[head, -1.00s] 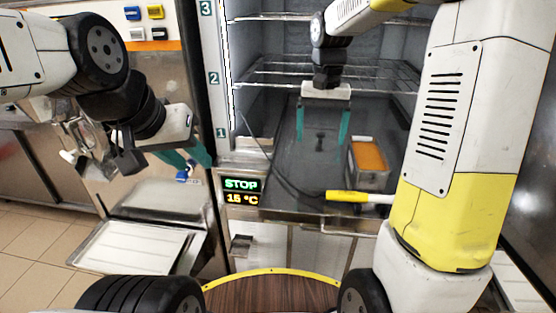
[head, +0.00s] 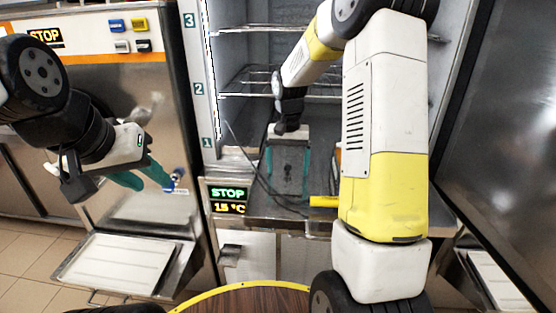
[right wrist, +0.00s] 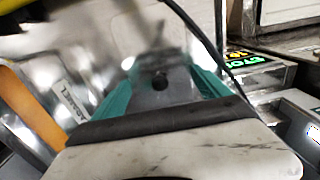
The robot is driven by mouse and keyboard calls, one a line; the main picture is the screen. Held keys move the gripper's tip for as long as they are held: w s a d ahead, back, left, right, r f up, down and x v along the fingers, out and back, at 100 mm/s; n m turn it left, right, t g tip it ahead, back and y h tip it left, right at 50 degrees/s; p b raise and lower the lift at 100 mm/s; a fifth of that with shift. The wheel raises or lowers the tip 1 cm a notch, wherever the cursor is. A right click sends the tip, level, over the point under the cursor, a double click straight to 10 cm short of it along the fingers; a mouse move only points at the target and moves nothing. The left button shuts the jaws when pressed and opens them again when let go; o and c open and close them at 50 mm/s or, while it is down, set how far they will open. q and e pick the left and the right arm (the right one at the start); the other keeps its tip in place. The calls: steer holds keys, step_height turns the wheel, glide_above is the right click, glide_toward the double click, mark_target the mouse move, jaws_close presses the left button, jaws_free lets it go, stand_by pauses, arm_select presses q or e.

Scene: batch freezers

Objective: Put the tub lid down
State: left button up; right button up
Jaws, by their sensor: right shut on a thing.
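My right gripper (head: 287,175) reaches into the open freezer cabinet, fingers pointing down. Its teal fingers are spread and shut on the see-through grey tub lid (head: 288,158), which has a dark knob; the lid and knob also show between the fingers in the right wrist view (right wrist: 158,82). I cannot tell whether the lid touches the cabinet floor. The metal tub with orange contents (head: 338,158) stands just right of the lid, mostly hidden behind my right arm. Its orange contents also show at the left of the right wrist view (right wrist: 32,105). My left gripper (head: 154,186) is open and empty at the left.
Wire shelves (head: 262,77) cross the cabinet above the right gripper. A yellow probe handle (head: 324,202) lies at the cabinet's front edge, and a dark cable runs close by the lid. A STOP display (head: 228,200) is on the left. A white tray (head: 118,262) juts out lower left.

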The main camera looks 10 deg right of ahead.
mark_target(288, 166)
steer(key=shift+f, duration=0.25)
steer(key=o, duration=1.2)
steer(key=shift+c, duration=0.2)
steer(key=s+r+n+t, duration=0.1)
steer(key=s+r, duration=0.2)
steer(key=r, duration=0.5)
steer(key=s+r+t, duration=0.1)
steer(key=s+r, duration=0.2)
steer(key=r, duration=0.6)
steer(key=s+a+n+t+y, duration=0.2)
steer(key=s+t, duration=0.2)
steer(key=s, duration=1.4)
steer(key=shift+s+n, duration=0.2)
steer(key=shift+n, duration=0.2)
